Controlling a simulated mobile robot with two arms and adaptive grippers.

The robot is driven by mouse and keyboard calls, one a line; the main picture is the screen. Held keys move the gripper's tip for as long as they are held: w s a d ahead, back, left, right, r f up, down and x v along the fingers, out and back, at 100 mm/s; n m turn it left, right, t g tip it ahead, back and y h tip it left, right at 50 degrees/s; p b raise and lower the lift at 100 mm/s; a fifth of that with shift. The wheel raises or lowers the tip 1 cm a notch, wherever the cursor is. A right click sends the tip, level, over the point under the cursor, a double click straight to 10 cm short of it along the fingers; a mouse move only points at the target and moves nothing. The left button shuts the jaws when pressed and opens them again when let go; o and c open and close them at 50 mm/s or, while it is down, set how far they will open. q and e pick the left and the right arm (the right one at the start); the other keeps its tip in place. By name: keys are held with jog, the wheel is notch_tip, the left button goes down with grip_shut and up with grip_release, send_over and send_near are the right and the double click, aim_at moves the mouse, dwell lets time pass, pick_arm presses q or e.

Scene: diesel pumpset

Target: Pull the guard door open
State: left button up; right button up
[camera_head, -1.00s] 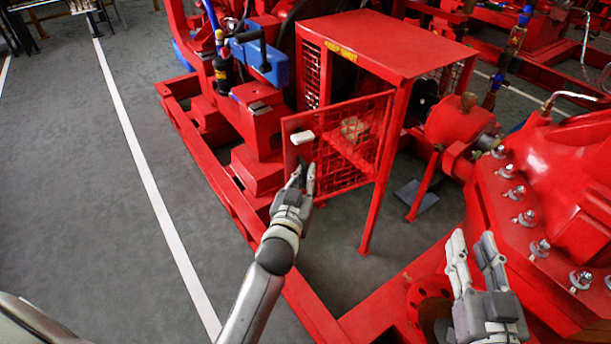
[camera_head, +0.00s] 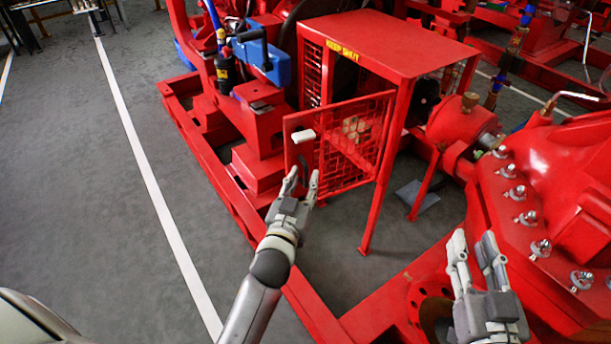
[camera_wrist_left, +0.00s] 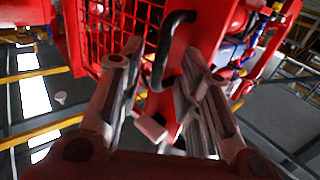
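The guard door (camera_head: 345,152) is a red mesh panel on the red guard cage (camera_head: 395,45). It stands ajar, swung out from the cage opening, its right edge at the front post. A white piece (camera_head: 303,136) is on its free left edge. A curved black handle (camera_wrist_left: 172,45) on the door shows in the left wrist view. My left gripper (camera_head: 303,177) is open, just below the white piece and in front of the door. In the wrist view its fingertips are on either side of the handle, not closed on it. My right gripper (camera_head: 471,248) is open and empty.
Red base rails (camera_head: 310,306) run below the door. A red bolted casing (camera_head: 560,185) is beside my right gripper. Grey floor (camera_head: 90,210) with a white line is clear at left.

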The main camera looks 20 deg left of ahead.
pick_arm(q)
jog(key=shift+s+d, duration=0.15)
jog(key=shift+s, duration=1)
jog(key=shift+s+d, duration=0.1)
jog(key=shift+s, duration=1.05)
jog(key=shift+f, duration=0.1)
